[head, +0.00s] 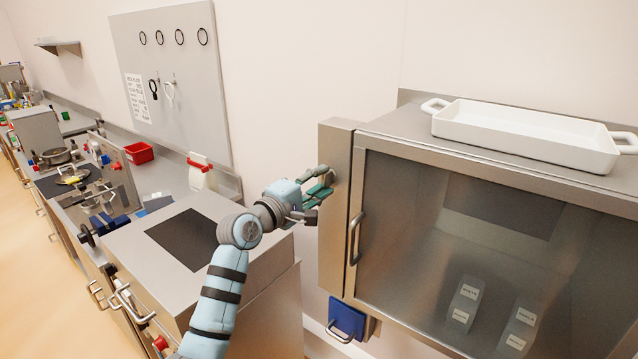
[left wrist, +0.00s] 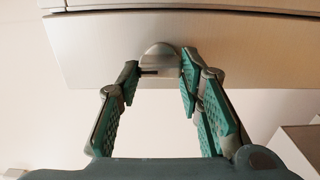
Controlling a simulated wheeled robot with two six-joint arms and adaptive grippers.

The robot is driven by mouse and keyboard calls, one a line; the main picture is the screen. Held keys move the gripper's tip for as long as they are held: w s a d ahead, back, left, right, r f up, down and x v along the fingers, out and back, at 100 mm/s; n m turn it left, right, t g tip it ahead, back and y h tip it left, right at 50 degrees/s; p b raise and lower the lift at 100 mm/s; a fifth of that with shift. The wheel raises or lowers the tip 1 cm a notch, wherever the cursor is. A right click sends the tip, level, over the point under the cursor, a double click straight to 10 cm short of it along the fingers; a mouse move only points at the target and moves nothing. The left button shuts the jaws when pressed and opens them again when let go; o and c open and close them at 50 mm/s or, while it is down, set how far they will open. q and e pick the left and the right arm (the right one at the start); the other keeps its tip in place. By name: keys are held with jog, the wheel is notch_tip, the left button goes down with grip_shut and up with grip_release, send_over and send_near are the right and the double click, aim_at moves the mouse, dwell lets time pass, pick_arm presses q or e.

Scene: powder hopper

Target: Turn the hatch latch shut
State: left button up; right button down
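My left gripper (head: 322,180) is at the upper part of the steel panel on the left edge of the glass-fronted cabinet. In the left wrist view, a rounded metal latch knob (left wrist: 160,57) sits on the lower part of a brushed steel panel. The two green fingers of my left gripper (left wrist: 160,66) are apart, one on each side of this knob. A dark slot or bar shows under the knob. Contact between fingers and knob is not clear. In the head view the fingers mostly hide the knob. My right gripper is in neither view.
The glass-fronted cabinet (head: 354,140) has a vertical handle (head: 355,240) just below and right of the gripper. A white tray (head: 525,150) stands on top. A blue box (head: 347,318) hangs below the panel. A steel counter with a dark inset (head: 185,240) lies at left.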

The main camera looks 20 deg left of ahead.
pick_arm(q)
jog(key=o, duration=0.4)
jog(key=v, duration=1.2)
jog(key=shift+f, duration=0.1)
